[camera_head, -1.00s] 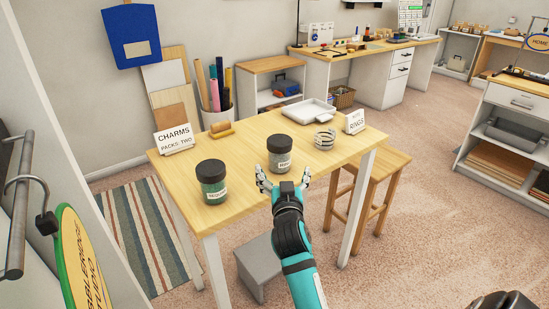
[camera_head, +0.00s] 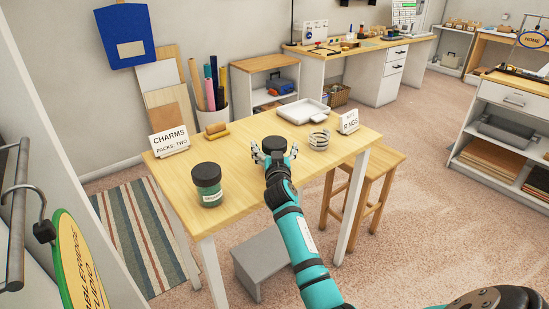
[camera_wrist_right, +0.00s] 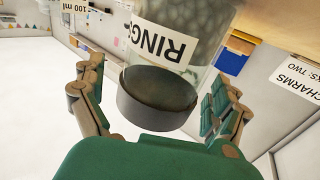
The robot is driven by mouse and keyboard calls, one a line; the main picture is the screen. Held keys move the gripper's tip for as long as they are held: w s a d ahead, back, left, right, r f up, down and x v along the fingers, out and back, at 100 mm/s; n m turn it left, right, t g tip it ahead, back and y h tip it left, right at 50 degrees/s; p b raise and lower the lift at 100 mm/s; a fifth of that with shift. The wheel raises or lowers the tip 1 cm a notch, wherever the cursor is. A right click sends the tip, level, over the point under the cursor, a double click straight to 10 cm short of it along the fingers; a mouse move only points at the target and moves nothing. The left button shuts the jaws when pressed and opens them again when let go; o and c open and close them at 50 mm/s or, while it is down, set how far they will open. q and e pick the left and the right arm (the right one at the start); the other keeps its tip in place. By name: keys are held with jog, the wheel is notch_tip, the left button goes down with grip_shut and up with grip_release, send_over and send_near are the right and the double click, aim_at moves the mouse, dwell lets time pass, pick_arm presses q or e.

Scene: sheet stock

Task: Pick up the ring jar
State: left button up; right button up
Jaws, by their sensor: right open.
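The ring jar (camera_head: 274,144) stands on the wooden table. In the head view only its dark lid and upper part show above my right gripper (camera_head: 273,152). That gripper is open, with its fingers to either side of the jar. In the right wrist view the jar (camera_wrist_right: 185,45) appears upside down, clear, with a dark lid and a white label reading "RING". It sits between the spread fingers of the right gripper (camera_wrist_right: 158,95), with gaps visible on both sides. My left gripper is not in view.
A green-filled jar with a dark lid (camera_head: 207,185) stands to the left on the table (camera_head: 240,195). A wire coil (camera_head: 319,140) is close on the right. A white tray (camera_head: 303,111), a charms sign (camera_head: 169,140) and a rings sign (camera_head: 348,122) stand farther back.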

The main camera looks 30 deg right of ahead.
jog(key=shift+c, duration=0.4)
jog(key=c, duration=1.6)
jog(key=shift+o, duration=0.2)
jog(key=shift+r, duration=0.15)
